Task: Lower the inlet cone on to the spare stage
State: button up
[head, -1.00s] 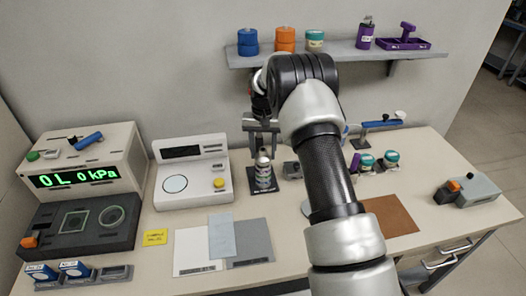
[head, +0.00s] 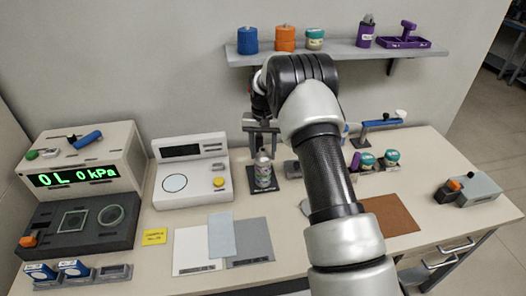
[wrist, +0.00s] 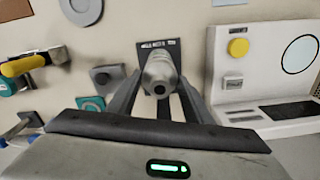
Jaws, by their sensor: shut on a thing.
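The inlet cone (wrist: 160,72) appears as a grey metal piece with a dark hole in its top, between my fingers in the wrist view. My gripper (head: 264,153) is shut on it and points down, over the black labelled mat. In the head view, a small grey cylinder (head: 263,178) with a pale label shows below the fingertips, above the black mat (head: 252,182). I cannot tell whether this cylinder is the spare stage, or whether the cone touches anything below. My fingers partly cover the cone's top in the head view.
A white instrument (head: 191,185) with a yellow button stands left of the mat. A small grey block (head: 292,170) stands close on the right. The wall shelf (head: 345,54) is above; grey and white sheets lie in front.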

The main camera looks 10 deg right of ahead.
jog(key=shift+f, duration=0.2)
jog(key=o, duration=1.3)
jog(key=s+r+t, duration=0.1)
jog(key=s+r, duration=0.2)
jog(key=r, duration=1)
jog(key=s+r, duration=0.3)
jog(key=r, duration=1)
jog(key=s+r+n+t, duration=0.1)
jog(key=s+r+t, duration=0.1)
jog(key=s+r, duration=0.65)
jog(key=s+f+t, duration=0.1)
jog(key=s, duration=0.7)
jog(key=s+f+n, duration=0.1)
jog(key=s+f, duration=0.1)
jog(key=s, duration=0.6)
jog(key=s+f+n+t+p, duration=0.1)
jog(key=s+f, duration=0.1)
jog(key=s, duration=0.6)
jog(key=shift+s+f+t, duration=0.15)
jog(key=shift+t, duration=0.15)
